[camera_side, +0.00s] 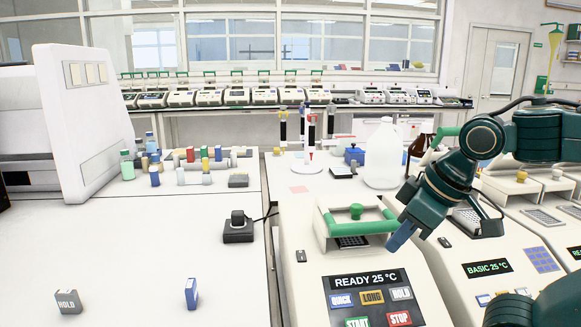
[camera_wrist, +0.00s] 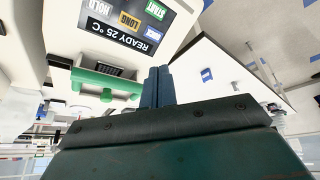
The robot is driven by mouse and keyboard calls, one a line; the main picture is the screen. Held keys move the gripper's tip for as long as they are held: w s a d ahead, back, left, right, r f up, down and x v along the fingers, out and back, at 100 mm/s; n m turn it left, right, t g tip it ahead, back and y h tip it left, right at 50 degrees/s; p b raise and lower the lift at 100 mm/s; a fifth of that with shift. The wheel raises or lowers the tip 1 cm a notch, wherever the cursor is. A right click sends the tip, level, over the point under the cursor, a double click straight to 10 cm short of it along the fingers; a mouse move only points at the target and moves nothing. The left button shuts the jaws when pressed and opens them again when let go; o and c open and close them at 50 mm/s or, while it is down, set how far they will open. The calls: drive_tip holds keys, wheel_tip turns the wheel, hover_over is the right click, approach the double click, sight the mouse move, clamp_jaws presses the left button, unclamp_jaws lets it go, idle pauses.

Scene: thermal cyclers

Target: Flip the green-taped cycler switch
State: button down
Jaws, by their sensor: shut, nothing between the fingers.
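The cycler with a green-covered handle (camera_side: 345,228) stands in the front middle of the side view, its display (camera_side: 366,281) reading READY 25 °C. A small dark part that looks like a switch (camera_side: 301,256) sits on its left edge; its position is too small to tell. My gripper (camera_side: 400,237) is shut and empty, above the cycler's right side, just right of the green handle. In the wrist view the shut fingers (camera_wrist: 159,74) point toward the cycler's panel. The green handle (camera_wrist: 105,84) and the inverted display (camera_wrist: 127,24) show beside them.
A neighbouring cycler (camera_side: 487,268) reading BASIC 25 °C stands close on the right. A black block with a cable (camera_side: 238,229) lies on the left bench. A white jug (camera_side: 382,158) stands behind.

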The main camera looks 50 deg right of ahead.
drive_tip(key=w+d+r+n+g, duration=0.2)
drive_tip(key=w+r+n, duration=0.15)
drive_tip(key=w, duration=0.75)
drive_tip(key=n+g+h, duration=0.1)
drive_tip(key=n+g, duration=0.1)
drive_tip(key=n, duration=0.3)
hover_over(302, 252)
drive_tip(key=s+a, duration=0.1)
drive_tip(key=shift+a+f, duration=0.2)
drive_tip(key=shift+f, duration=1)
drive_tip(key=shift+s+f, duration=0.1)
drive_tip(key=shift+f, duration=0.05)
drive_tip(key=f, duration=0.9)
drive_tip(key=w+d+f, duration=0.1)
drive_tip(key=f, duration=0.3)
drive_tip(key=shift+w+d+f, duration=0.1)
drive_tip(key=shift+f, duration=0.2)
drive_tip(key=shift+f, duration=0.1)
drive_tip(key=shift+f, duration=0.15)
